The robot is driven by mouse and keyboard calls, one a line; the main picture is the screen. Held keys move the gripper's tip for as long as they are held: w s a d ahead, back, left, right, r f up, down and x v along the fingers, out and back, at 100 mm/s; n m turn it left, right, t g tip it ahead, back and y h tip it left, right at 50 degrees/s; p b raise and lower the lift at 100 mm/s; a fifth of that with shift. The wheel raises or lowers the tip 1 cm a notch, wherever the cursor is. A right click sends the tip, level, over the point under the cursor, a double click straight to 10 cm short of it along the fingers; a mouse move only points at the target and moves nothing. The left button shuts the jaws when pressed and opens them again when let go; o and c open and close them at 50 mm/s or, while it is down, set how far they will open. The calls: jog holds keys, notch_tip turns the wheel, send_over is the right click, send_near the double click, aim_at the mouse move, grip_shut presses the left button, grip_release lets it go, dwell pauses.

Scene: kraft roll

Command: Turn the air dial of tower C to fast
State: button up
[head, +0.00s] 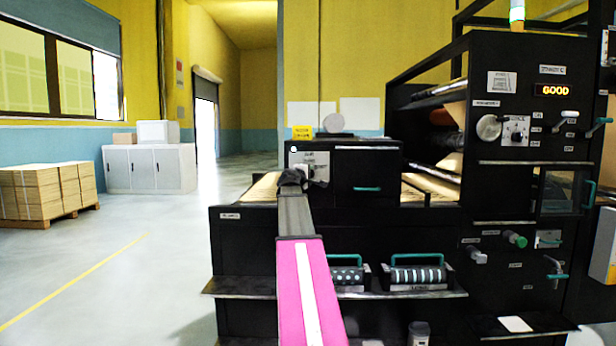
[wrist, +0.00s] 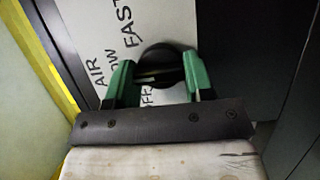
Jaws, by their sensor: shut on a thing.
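The air dial (wrist: 160,58) is a round black knob on a white plate (wrist: 95,22) in the wrist view. The plate reads AIR, FAST and, partly covered, what look like OFF and a word ending in OW. My gripper (wrist: 158,70) has green fingers, one on each side of the dial, shut on it. A pale line crosses the dial between the fingers; which word it points to I cannot tell. In the head view my gripper (head: 293,180) is at the small white plate (head: 318,158) on a black tower (head: 345,155), hiding most of the dial. No tower letter is readable.
A drawer with a teal handle (head: 367,189) is right of the plate. Patterned rollers (head: 417,275) sit on a ledge below. A tall black panel (head: 520,100) with knobs and a lit GOOD display stands at right.

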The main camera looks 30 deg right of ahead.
jog(key=shift+m, duration=0.3)
jog(key=m+y, duration=0.2)
jog(key=m, duration=0.2)
jog(key=shift+r+g, duration=0.1)
jog(key=shift+g, duration=0.2)
jog(key=m+y, duration=0.2)
jog(key=m, duration=0.2)
jog(key=shift+s+d+m+y, duration=0.1)
jog(key=shift+m+y, duration=0.2)
jog(key=shift+y, duration=0.1)
jog(key=o, duration=0.9)
jog(key=shift+r, duration=0.1)
jog(key=v, duration=1)
jog(key=shift+s+a, duration=0.2)
jog(key=shift+s, duration=0.2)
